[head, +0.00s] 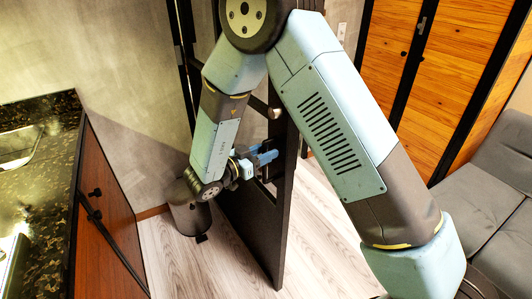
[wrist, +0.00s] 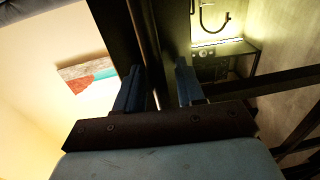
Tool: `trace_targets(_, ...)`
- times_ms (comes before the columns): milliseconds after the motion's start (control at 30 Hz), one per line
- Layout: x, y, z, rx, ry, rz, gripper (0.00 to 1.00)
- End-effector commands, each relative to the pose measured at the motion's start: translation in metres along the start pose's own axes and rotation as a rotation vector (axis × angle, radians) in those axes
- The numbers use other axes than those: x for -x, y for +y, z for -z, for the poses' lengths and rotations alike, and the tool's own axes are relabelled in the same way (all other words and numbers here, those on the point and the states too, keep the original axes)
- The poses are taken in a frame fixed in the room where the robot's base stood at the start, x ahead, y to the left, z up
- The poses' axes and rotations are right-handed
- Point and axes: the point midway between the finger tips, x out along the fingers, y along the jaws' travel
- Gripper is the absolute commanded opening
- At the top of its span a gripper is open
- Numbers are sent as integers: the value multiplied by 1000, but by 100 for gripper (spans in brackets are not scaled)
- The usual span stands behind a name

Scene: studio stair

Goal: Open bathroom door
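The dark door (head: 262,228) stands in the middle of the head view, its free edge toward me, and a round knob (head: 274,113) shows high up beside my arm. My gripper (head: 264,158) is at the door's edge at about mid height, partly hidden by my wrist. In the wrist view its two blue fingers (wrist: 158,88) are apart, with dark upright panels and a thin paler strip behind and between them. I cannot tell whether either finger touches the door.
A grey bin (head: 188,208) stands on the floor left of the door. A kitchen counter (head: 45,175) is at far left. Wooden wardrobes (head: 435,70) and a grey sofa (head: 480,190) are at right. Pale floor (head: 180,262) is free in front of the bin.

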Motion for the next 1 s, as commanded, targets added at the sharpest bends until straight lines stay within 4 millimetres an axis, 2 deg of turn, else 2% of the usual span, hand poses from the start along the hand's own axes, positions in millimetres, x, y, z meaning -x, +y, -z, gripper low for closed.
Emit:
trace_targets(167,18,-1,0,0,-1,4,38)
trace_targets(700,116,-2,-1,0,-1,4,38)
trace_targets(1000,137,-1,-1,0,-1,3,38)
